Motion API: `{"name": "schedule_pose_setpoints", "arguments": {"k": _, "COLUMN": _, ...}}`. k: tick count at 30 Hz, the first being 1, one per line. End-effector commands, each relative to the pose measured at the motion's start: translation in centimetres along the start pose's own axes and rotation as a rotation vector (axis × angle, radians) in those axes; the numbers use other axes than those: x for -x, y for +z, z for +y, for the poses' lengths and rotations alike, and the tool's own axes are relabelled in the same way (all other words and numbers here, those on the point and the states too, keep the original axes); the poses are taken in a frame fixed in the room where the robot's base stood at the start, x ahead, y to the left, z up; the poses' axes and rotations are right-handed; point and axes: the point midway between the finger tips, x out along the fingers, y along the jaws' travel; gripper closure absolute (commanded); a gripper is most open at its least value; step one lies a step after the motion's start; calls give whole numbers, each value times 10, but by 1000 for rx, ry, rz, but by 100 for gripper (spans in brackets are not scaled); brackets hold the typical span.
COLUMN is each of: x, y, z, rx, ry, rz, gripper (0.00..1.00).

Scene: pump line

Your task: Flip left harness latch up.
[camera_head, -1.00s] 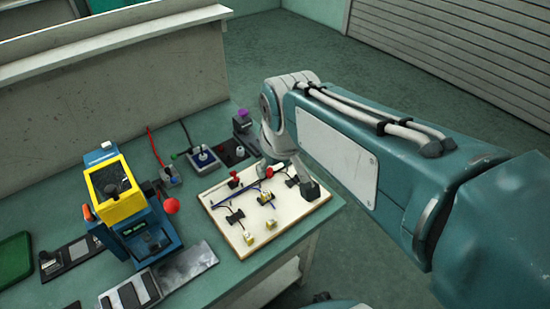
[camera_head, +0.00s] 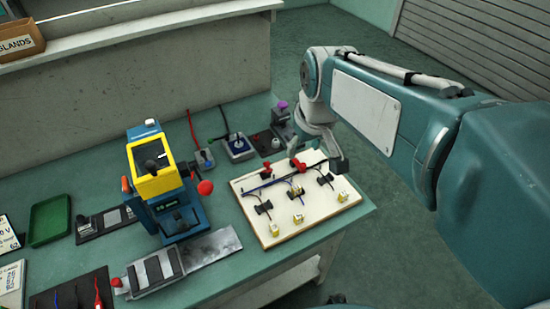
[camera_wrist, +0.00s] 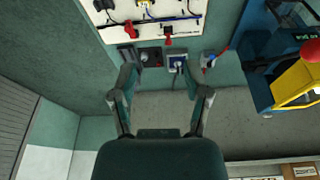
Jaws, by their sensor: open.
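The harness board (camera_head: 248,222) is a cream panel lying on the bench, with wires, black clips and yellow-white connectors. Two red latches are at its far side: the left latch (camera_head: 267,168) and the right latch (camera_head: 298,164). In the wrist view, which looks from the opposite side, the left latch (camera_wrist: 167,39) is a red handle and the right latch (camera_wrist: 129,28) is a red bar. My gripper (camera_wrist: 158,72) is open and empty, with its fingers spread short of the board. In the head view its tips are partly hidden near the board's far right corner. Exact latch angles are unclear.
A joystick box (camera_head: 238,146) and a purple-knobbed block (camera_head: 282,118) stand just behind the board. A blue-yellow machine (camera_head: 160,185) with a red ball knob stands left. A grey metal plate (camera_head: 205,252) lies in front. Open floor is at right.

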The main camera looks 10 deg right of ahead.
Motion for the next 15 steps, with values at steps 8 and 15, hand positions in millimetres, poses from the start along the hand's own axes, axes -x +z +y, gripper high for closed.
{"name": "schedule_pose_setpoints", "arguments": {"k": 8, "x": -34, "y": -57, "z": 5, "rx": 81, "ry": -79, "rz": -110, "gripper": 39}}
{"name": "schedule_pose_setpoints", "arguments": {"k": 15, "x": -74, "y": -100, "z": 8, "rx": 153, "ry": -158, "rz": -191, "gripper": 39}}
